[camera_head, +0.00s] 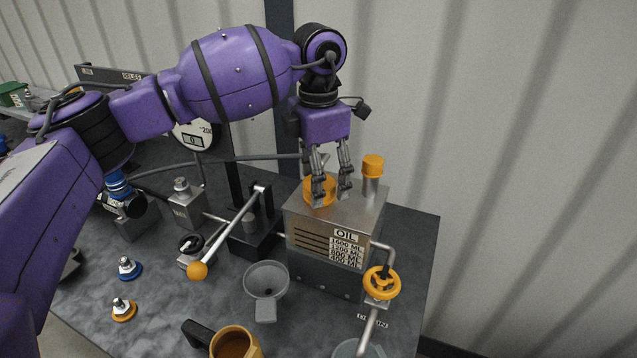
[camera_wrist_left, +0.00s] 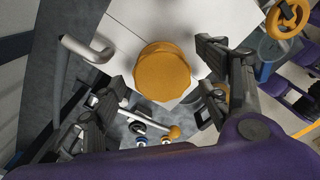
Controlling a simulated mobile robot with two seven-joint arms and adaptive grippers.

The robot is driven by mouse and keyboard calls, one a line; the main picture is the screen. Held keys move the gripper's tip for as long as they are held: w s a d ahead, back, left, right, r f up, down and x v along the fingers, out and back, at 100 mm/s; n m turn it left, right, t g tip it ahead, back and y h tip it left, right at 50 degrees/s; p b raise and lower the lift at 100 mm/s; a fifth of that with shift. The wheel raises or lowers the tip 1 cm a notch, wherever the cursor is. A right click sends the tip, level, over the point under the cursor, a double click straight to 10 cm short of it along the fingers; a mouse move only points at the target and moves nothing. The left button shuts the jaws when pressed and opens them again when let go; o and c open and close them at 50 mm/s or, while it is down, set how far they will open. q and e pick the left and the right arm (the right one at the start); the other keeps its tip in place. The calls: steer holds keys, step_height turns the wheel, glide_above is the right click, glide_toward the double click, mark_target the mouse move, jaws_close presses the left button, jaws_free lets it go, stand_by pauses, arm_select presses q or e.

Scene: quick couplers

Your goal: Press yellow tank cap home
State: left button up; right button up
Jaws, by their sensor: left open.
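The yellow tank cap (camera_head: 313,194) sits on the left part of the top of the grey metal oil tank (camera_head: 318,220). In the left wrist view the cap (camera_wrist_left: 162,72) is a round yellow disc with a scalloped rim. My left gripper (camera_head: 332,194) points down over the tank top, its fingers apart and empty. One finger partly covers the cap in the head view. In the wrist view the fingers stand on either side of the cap's near edge; I cannot tell if they touch it. How far down the cap sits is not clear. My right gripper is out of view.
A smaller yellow cap (camera_head: 372,163) tops a pipe at the tank's right back. A yellow valve wheel (camera_head: 381,283) is at the tank's right front. A lever with an orange knob (camera_head: 198,271), a grey funnel (camera_head: 266,281) and a yellow mug (camera_head: 236,344) stand nearby.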

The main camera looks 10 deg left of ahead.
arm_select(q)
step_height(320, 180, up, 10)
steer(key=shift+r, duration=0.25)
stand_by(0.3)
